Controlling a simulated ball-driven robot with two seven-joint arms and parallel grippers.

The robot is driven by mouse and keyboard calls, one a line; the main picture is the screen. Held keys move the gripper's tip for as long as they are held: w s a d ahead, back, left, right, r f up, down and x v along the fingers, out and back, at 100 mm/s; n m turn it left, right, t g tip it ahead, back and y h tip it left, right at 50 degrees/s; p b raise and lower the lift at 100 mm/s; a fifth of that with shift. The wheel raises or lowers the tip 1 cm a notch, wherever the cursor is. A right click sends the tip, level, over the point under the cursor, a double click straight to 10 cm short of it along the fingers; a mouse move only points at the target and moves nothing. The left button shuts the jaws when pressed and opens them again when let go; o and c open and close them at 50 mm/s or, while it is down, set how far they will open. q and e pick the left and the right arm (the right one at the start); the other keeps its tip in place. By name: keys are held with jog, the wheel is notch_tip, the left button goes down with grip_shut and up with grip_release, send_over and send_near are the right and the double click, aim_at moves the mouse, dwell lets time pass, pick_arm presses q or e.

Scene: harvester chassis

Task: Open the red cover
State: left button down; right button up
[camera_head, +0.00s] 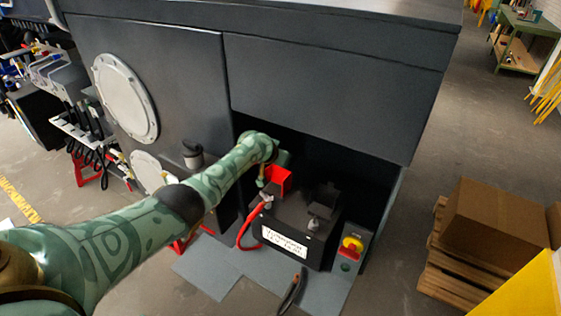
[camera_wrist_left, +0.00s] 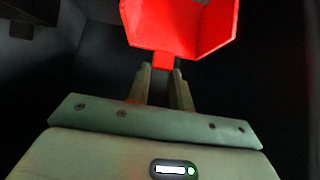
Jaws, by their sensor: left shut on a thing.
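The red cover (camera_head: 279,180) is at the back left corner of the black battery (camera_head: 285,240), inside the dark recess of the chassis. In the left wrist view the red cover (camera_wrist_left: 185,25) is a hollow, open-sided cap with a small tab at its lower edge. My left gripper (camera_wrist_left: 162,75) has its two fingers closed on that tab. In the head view my left arm reaches into the recess and the fingers are mostly hidden. How far the cover is tilted is hard to tell. My right gripper is not in view.
A red cable (camera_head: 243,232) runs beside the battery's left side. A panel with a red and yellow switch (camera_head: 351,246) stands to its right. The chassis wall (camera_head: 330,90) overhangs the recess. A cardboard box (camera_head: 500,225) on a pallet stands far right, with open floor between.

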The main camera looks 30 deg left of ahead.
pick_arm(q)
jog(key=shift+w+r, duration=0.3)
jog(key=shift+r, duration=0.2)
jog(key=c, duration=1.3)
grip_release()
jog(key=shift+o, duration=0.3)
jog(key=shift+f, duration=0.3)
jog(key=shift+s+r+p, duration=0.3)
jog(key=shift+r+p, duration=0.05)
jog(key=shift+p, duration=0.05)
jog(key=p+v, duration=0.5)
jog(key=v, duration=1)
jog(key=shift+s+p, duration=0.2)
jog(key=shift+p, duration=0.2)
jog(key=shift+a, duration=0.15)
